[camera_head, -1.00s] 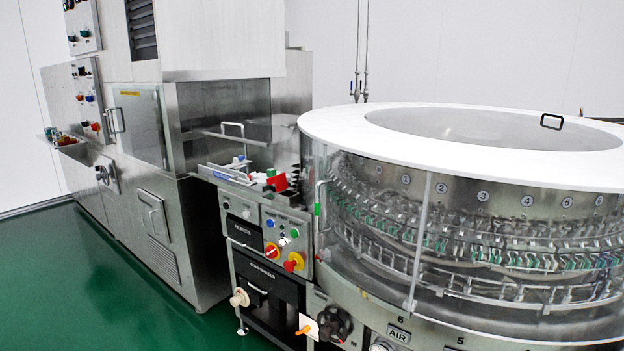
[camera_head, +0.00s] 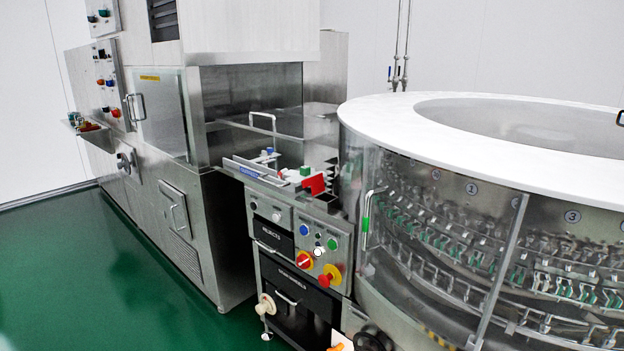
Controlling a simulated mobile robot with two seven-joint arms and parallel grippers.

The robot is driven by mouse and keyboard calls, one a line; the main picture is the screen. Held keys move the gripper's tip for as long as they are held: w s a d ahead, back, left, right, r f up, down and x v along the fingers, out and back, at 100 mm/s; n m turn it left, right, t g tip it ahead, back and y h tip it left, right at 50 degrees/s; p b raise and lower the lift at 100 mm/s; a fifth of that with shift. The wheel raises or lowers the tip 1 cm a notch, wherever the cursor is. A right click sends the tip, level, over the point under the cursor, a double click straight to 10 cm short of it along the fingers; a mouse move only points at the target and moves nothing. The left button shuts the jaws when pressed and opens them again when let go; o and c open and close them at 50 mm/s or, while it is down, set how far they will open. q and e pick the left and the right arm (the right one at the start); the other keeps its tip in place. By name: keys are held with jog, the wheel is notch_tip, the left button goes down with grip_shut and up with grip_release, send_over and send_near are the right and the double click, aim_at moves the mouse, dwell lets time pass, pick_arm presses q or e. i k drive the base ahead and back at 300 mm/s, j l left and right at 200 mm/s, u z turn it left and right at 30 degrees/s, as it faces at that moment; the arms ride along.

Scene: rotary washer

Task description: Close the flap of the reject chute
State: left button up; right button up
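A black front panel lettered REJECTS (camera_head: 272,236), with a silver handle along its lower edge, is on the steel control cabinet between the two machines. A small red plate (camera_head: 314,184) stands tilted on top of this cabinet, at its right end. I cannot tell for sure which part is the flap of the reject chute or how far open it is. Neither of my grippers is in view.
The round washer (camera_head: 440,240) with its white top ring fills the right. A large steel machine (camera_head: 180,120) stands at the left. Red and yellow knobs (camera_head: 330,276) and a lower black drawer (camera_head: 297,289) are on the cabinet front. Green floor (camera_head: 110,270) is free at front left.

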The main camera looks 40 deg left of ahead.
aim_at(317, 182)
jog(key=i+j, duration=0.15)
jog(key=j, duration=0.15)
jog(key=i+j, duration=0.15)
jog(key=j, duration=0.15)
jog(key=i+j+z, duration=0.1)
jog(key=j, duration=0.2)
jog(key=i+j, duration=0.2)
jog(key=j, duration=0.1)
